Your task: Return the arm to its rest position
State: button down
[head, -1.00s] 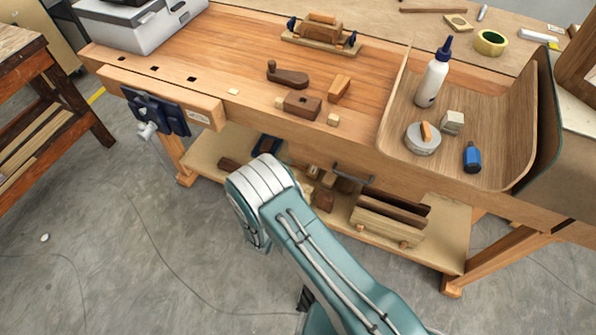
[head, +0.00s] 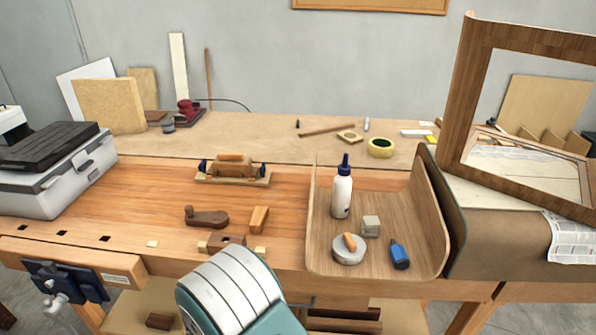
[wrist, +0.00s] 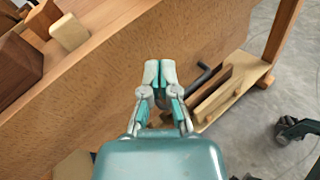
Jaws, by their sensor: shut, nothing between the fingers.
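My gripper (wrist: 160,68) shows in the wrist view, shut with its fingertips together and nothing between them. It is in front of the bench's front face (wrist: 120,100), and I cannot tell how far from it. In the head view my teal and white arm rises at the bottom centre, in front of the workbench (head: 120,195). The gripper itself is out of sight in the head view.
A vise (head: 62,280) projects at left. A handle (wrist: 203,76) is near my gripper.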

jog(key=s+d+r+m+g, duration=0.3)
jog(key=d+r+m+g, duration=0.2)
jog(key=d+r+m, duration=0.3)
jog(key=s+d+r+m+g, duration=0.45)
jog(key=d+r, duration=0.35)
jog(key=d, duration=0.3)
jog(key=s+d+r+m+t+y, duration=0.1)
jog(key=s+d+r+m+y, duration=0.1)
jog(key=s+r+m+y, duration=0.2)
jog(key=s+d+r+m+t+y, duration=0.1)
jog(key=s+d+r+m+y, duration=0.1)
jog(key=s+r+m+y, duration=0.3)
jog(key=s+m, duration=0.3)
jog(key=s, duration=0.2)
jog(key=shift+d+r+m+y, duration=0.15)
jog(key=shift+r+m+y, duration=0.1)
jog(key=shift+m+y, duration=0.15)
